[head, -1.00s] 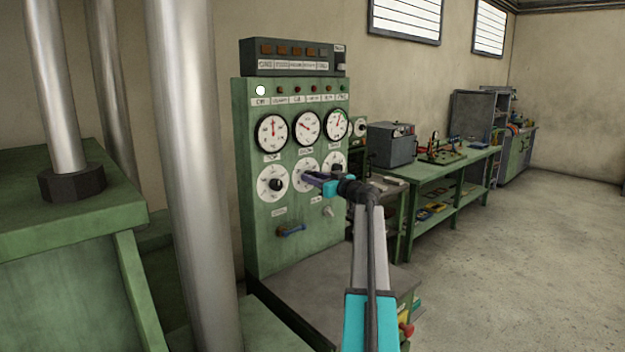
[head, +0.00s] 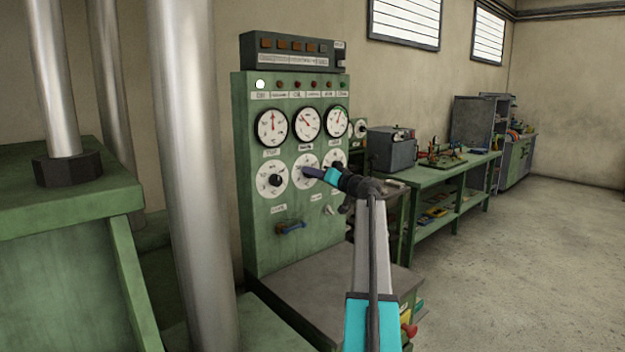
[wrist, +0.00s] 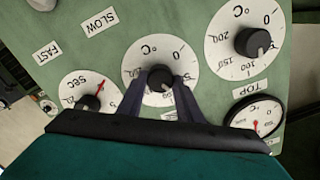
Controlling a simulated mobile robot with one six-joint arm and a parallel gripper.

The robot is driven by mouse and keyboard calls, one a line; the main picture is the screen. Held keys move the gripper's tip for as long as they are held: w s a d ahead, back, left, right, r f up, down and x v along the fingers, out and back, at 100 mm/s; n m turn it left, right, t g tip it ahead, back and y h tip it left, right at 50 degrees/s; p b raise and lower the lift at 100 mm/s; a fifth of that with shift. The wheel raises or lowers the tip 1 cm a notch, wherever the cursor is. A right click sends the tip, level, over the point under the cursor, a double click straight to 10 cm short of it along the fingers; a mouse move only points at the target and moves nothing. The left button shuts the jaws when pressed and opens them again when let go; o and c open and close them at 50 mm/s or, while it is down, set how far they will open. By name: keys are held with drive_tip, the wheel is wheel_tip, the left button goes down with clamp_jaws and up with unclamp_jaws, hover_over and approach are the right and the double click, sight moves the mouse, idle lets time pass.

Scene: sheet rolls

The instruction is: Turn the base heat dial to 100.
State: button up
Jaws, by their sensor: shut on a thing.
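The middle lower dial (head: 306,160) on the green panel, a white °C disc with a black knob, is in my gripper (head: 308,173). It also shows in the wrist view (wrist: 143,52), where my gripper (wrist: 160,84) has one dark finger on each side of the knob (wrist: 160,77). My gripper is shut on that knob. The fingers and wrist cover part of the scale, so the value it points at cannot be read. The disc's 0 is visible. Its name label is not legible.
A similar °C dial (wrist: 244,41), near the TOP label, and a seconds dial (wrist: 90,95) flank the held one. Round gauges (head: 272,127) sit above. A steel column (head: 192,170) stands left; open floor (head: 510,260) lies right.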

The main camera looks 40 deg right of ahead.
drive_tip(key=m, duration=0.5)
drive_tip(key=shift+d+r, duration=0.1)
drive_tip(key=shift+r, duration=0.1)
idle(0.3)
drive_tip(key=o, duration=1)
drive_tip(key=shift+w+f, duration=0.1)
drive_tip(key=shift+w, duration=0.05)
drive_tip(key=shift+o, duration=0.2)
drive_tip(key=shift+f, duration=0.1)
drive_tip(key=s+a+b, duration=0.1)
drive_tip(key=s+b, duration=0.1)
drive_tip(key=s, duration=1.2)
drive_tip(key=shift+b, duration=0.35)
